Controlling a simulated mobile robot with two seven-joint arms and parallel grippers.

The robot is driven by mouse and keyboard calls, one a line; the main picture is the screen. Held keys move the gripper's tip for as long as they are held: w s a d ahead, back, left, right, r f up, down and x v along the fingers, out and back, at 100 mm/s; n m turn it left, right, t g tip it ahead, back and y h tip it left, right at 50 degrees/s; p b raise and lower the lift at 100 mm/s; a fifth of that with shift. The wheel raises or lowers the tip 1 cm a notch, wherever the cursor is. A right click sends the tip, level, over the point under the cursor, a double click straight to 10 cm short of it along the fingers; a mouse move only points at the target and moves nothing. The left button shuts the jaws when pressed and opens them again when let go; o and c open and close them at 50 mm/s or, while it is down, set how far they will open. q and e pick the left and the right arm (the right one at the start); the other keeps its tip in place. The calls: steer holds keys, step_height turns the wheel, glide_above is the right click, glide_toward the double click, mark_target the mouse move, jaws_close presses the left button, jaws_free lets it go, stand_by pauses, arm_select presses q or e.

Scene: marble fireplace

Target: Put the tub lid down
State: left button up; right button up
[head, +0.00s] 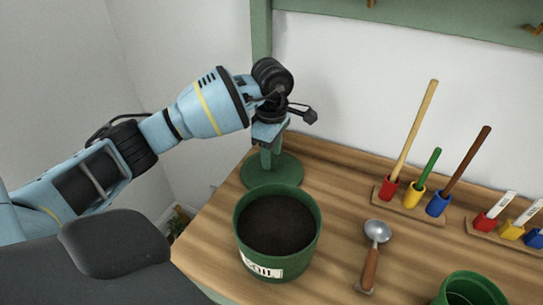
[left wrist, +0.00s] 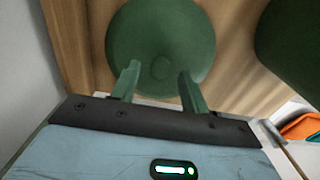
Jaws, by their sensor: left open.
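The green round tub lid (head: 288,174) lies flat on the wooden bench, behind the soil tub. In the left wrist view the lid (left wrist: 160,28) shows its small round knob (left wrist: 160,68) facing up. My left gripper (head: 270,163) is directly above the lid and points down. Its two green fingers are apart, one on each side of the knob in the left wrist view, with gaps between. Whether the fingertips touch the lid is unclear. The green tub (head: 254,243), labelled SOIL, stands uncovered and full of dark soil. My right gripper is not in view.
A metal scoop (head: 371,262) with a wooden handle lies right of the tub. A rack of coloured cups holding tools (head: 412,207) and another with white labels (head: 506,235) stand further right. A green pot (head: 470,290) is at the front right. The wall is close behind the lid.

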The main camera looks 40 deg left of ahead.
arm_select(q)
step_height(320, 180, up, 11)
steer(key=shift+f+p, duration=0.2)
steer(key=shift+p, duration=0.15)
stand_by(0.4)
